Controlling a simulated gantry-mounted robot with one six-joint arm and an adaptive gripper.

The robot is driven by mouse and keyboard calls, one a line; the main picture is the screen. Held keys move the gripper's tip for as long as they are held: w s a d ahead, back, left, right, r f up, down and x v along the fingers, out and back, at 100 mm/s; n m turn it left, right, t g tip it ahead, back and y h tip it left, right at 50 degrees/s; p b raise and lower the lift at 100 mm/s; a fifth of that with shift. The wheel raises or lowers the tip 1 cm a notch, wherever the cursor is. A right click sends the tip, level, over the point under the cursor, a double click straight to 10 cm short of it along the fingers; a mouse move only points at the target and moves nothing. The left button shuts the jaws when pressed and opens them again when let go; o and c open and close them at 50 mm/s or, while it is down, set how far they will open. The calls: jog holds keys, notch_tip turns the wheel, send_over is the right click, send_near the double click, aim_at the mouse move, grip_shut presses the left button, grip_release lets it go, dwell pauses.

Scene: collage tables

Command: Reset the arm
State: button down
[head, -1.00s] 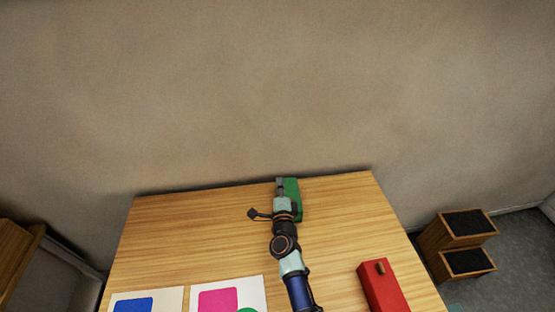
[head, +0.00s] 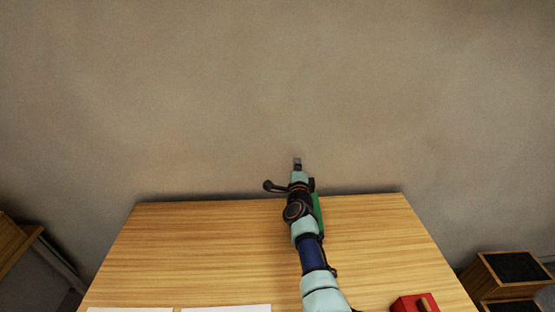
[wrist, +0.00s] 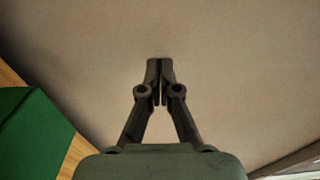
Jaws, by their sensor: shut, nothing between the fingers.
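My gripper (head: 297,162) is at the end of my arm, which reaches forward over the wooden table (head: 190,245) toward its far edge. In the head view the gripper shows against the wall. In the wrist view my gripper (wrist: 160,72) has its fingers together, with nothing between them. The wall fills most of the view beyond them.
A green block (head: 318,210) stands near the table's far edge, partly hidden by my arm; it also shows in the wrist view (wrist: 35,140). A red box (head: 408,303) is at the front right. White sheets (head: 225,309) lie at the front left. Wooden boxes (head: 500,272) stand right of the table.

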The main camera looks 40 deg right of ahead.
jog(key=w+a+n+t+y, duration=0.2)
jog(key=a+n+y, duration=0.45)
jog(key=a, duration=0.85)
jog(key=w+a+n+t+y, duration=0.2)
jog(key=a+n+y, duration=0.2)
jog(key=a+n, duration=0.75)
jog(key=s+a+n+g+y, duration=0.1)
jog(key=s+a+n, duration=0.1)
jog(key=s+a, duration=0.55)
jog(key=s+a+n+g+y, duration=0.25)
jog(key=s+a, duration=0.25)
jog(key=a, duration=0.5)
jog(key=s+a+n+g+h, duration=0.15)
jog(key=s+a+n, duration=0.25)
jog(key=s, duration=1.2)
notch_tip(320, 180, up, 32)
jog(key=s+p, duration=0.1)
jog(key=p, duration=3)
jog(key=shift+f+h, duration=0.2)
jog(key=shift+h, duration=0.15)
